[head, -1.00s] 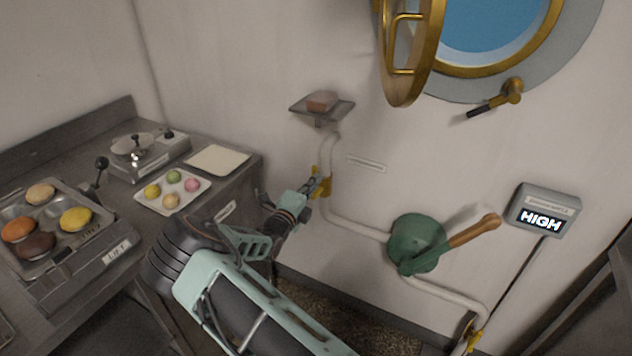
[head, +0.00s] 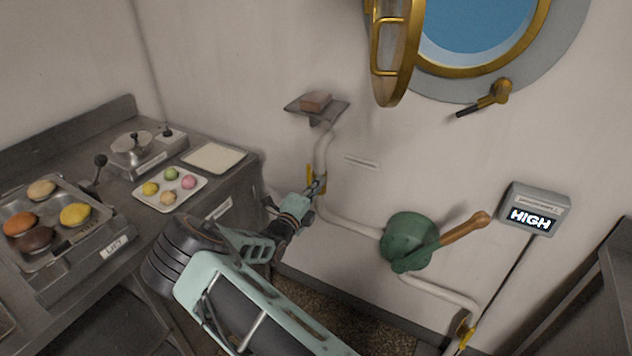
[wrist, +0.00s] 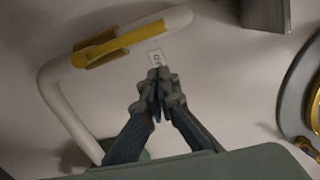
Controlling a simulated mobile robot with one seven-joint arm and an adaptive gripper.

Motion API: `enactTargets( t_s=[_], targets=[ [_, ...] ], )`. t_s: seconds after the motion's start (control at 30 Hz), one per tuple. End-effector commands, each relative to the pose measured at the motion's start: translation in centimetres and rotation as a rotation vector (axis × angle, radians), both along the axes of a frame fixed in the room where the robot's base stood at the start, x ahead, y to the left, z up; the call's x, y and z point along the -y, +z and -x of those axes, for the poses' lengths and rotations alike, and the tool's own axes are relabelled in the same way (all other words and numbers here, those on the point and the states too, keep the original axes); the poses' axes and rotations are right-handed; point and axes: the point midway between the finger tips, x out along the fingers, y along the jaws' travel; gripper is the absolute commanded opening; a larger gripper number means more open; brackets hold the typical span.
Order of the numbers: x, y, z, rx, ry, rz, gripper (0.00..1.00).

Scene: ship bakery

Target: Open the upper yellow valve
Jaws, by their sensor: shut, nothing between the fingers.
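The upper yellow valve (head: 310,178) sits on the white wall pipe below the small shelf. In the wrist view its yellow handle (wrist: 128,43) lies roughly along the pipe (wrist: 65,105). My gripper (head: 319,187) is at the valve in the head view, partly in front of the pipe. In the wrist view my gripper (wrist: 158,82) is shut and empty, its fingertips below the handle with a visible gap in the picture. I cannot tell the depth between them. A second yellow valve (head: 465,332) is low on the pipe at right.
A green pump body (head: 408,238) with a wooden lever (head: 463,228) is right of my gripper. A display (head: 533,210) reads HIGH. A shelf (head: 330,108) holds a brown block (head: 316,101). An open porthole cover (head: 392,55) juts out above. A steel counter (head: 240,168) stands left.

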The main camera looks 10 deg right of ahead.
Motion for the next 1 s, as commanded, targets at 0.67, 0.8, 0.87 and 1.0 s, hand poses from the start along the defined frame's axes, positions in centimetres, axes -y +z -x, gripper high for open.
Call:
enactTargets(
  t_s=[0.67, 0.8, 0.87, 1.0],
  targets=[
    [-5.4, 0.0, 8.4, -0.001, -0.001, -0.001, 0.00],
    [-5.4, 0.0, 8.5, 0.000, -0.002, 0.000, 0.00],
    [-5.4, 0.0, 8.5, 0.000, -0.002, 0.000, 0.00],
    [-5.5, 0.0, 8.5, 0.000, -0.001, 0.000, 0.00]
  ],
)
